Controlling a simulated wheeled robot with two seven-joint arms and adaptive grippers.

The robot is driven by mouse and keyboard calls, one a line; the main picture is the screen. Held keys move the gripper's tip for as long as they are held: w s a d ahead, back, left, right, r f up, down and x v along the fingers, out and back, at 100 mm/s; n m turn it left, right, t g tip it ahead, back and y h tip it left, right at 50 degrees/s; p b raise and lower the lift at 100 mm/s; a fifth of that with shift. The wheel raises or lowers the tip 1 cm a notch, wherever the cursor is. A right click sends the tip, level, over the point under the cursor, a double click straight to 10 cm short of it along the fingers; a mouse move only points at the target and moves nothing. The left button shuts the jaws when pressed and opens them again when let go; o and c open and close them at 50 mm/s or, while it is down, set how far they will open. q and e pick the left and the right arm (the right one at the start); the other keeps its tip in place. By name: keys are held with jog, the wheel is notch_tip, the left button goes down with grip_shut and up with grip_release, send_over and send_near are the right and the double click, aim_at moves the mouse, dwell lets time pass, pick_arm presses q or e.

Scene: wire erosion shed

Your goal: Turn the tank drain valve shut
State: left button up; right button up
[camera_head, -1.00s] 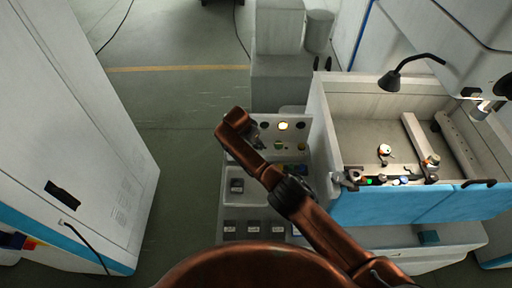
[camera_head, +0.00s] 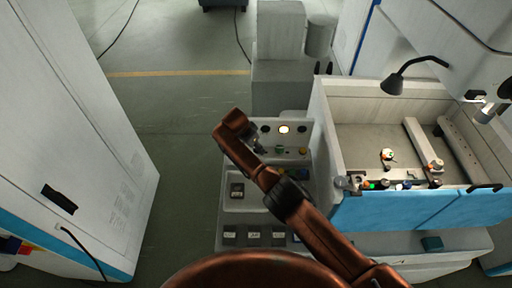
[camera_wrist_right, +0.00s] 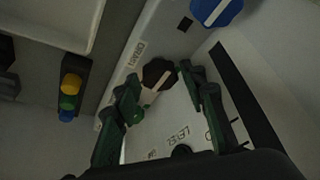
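In the right wrist view, a dark knob (camera_wrist_right: 157,73) with a pale bar sits on a light panel beside a label that seems to read DRAIN. My right gripper (camera_wrist_right: 160,78) has its two green and black fingers spread, one on each side of this knob. The right fingertip is very close to the knob; I cannot tell whether it touches. In the head view my copper right arm crosses the console, and I cannot make out the gripper or the knob. My left gripper is not in view.
A blue knob (camera_wrist_right: 216,10) is on the same panel, upper right. Yellow, green and blue buttons (camera_wrist_right: 70,96) are at left. In the head view, a control console (camera_head: 232,204) stands left of a walled machine tank (camera_head: 350,125) with a lamp (camera_head: 394,82). Floor is clear left of the console.

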jog(key=v, duration=1.2)
jog(key=shift+r, duration=0.1)
